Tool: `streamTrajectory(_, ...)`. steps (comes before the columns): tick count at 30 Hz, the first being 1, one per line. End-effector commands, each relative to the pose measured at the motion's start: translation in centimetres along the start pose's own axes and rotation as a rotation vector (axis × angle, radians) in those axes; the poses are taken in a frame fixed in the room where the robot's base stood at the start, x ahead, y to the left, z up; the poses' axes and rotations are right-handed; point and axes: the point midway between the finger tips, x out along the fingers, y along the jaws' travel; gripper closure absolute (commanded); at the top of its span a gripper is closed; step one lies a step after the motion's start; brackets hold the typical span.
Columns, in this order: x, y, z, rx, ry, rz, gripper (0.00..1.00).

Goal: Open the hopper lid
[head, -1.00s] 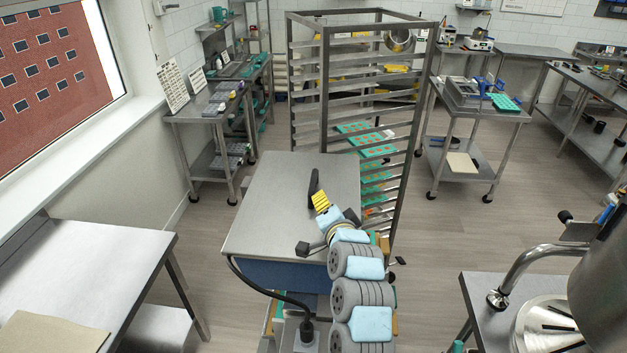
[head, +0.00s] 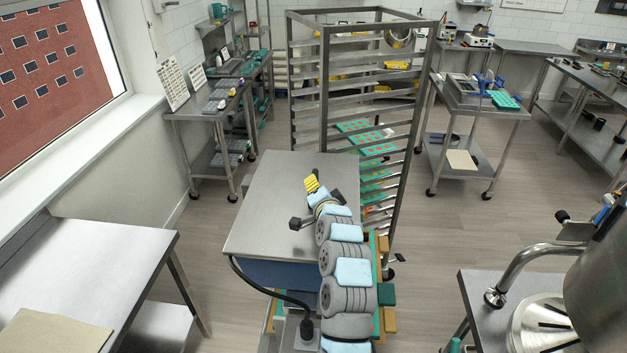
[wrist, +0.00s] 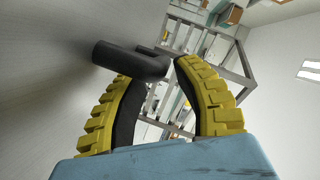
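The flat steel top (head: 285,185) of the box in the middle appears to be the hopper lid. It lies level and closed. Its black bar handle (wrist: 132,60) shows in the wrist view, standing off a smooth grey surface. In the head view my gripper largely hides the handle. My gripper (wrist: 155,78) has yellow ribbed fingers with dark inner sides. They are apart, with a clear gap between them. The handle crosses in front of the left fingertip and reaches into the gap. Contact cannot be told. The gripper also shows over the lid in the head view (head: 312,184).
A tall rack (head: 325,90) with green trays stands right behind the box. A steel table (head: 90,265) is at left, and a steel vessel (head: 605,270) with a bent pipe is at right. A black cable (head: 245,285) hangs at the box's front. Floor is clear on both sides.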

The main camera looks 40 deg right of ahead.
Motion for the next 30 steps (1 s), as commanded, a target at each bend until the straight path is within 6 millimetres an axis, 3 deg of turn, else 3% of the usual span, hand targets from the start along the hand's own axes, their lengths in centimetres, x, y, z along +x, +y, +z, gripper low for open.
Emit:
streamTrajectory(13,3.3,0.0,0.1,0.000,-0.003,0.002,0.69)
streamTrajectory(28,3.9,-0.1,-0.1,-0.001,0.001,-0.001,0.69)
streamTrajectory(29,3.9,-0.1,-0.1,-0.001,0.001,-0.001,0.71)
streamTrajectory(30,3.9,-0.1,-0.1,-0.001,0.001,-0.001,0.82)
